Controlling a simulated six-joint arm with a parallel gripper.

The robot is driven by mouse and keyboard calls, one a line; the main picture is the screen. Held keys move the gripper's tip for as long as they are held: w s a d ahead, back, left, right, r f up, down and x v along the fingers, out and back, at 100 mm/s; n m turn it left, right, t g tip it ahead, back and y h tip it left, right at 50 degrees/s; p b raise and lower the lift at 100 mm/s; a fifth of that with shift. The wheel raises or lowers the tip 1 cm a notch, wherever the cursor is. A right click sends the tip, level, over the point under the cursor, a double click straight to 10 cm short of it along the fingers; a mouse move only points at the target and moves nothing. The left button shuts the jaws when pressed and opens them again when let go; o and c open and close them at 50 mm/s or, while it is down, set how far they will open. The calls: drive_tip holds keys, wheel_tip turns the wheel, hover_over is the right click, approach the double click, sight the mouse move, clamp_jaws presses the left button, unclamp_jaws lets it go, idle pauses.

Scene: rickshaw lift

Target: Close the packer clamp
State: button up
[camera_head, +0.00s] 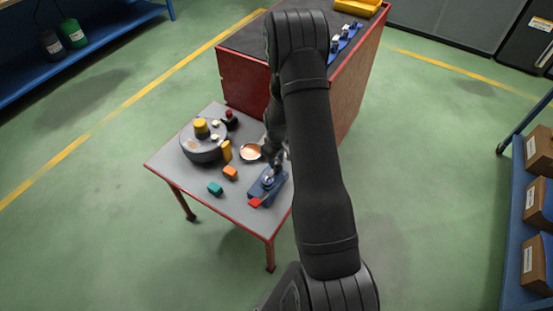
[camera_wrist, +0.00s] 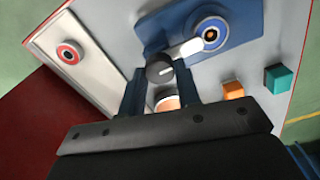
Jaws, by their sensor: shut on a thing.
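The packer clamp is a blue fixture (camera_head: 279,189) on the grey table near its right side. In the wrist view, the clamp's blue base (camera_wrist: 240,15) carries a round part with an orange centre (camera_wrist: 210,34). A white lever (camera_wrist: 184,50) runs from beside that part toward a dark round knob (camera_wrist: 159,69). My gripper (camera_wrist: 160,75) is shut on this knob, one finger on each side. In the head view, my gripper (camera_head: 273,160) is over the far end of the clamp and partly hidden by my arm. How far the lever is tilted is unclear.
A grey round stand (camera_head: 203,146) is at left. A red-sided cabinet (camera_head: 245,82) rises behind. A white panel (camera_wrist: 95,75) bears a red button (camera_wrist: 69,53).

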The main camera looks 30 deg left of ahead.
sight(277, 162)
drive_tip(key=o, duration=1)
drive_tip(key=shift+r, duration=0.1)
wheel_tip(277, 162, up, 17)
drive_tip(key=shift+r, duration=0.1)
idle(0.3)
wheel_tip(277, 162, down, 18)
drive_tip(key=shift+r, duration=0.25)
idle(0.4)
drive_tip(key=shift+r, duration=0.1)
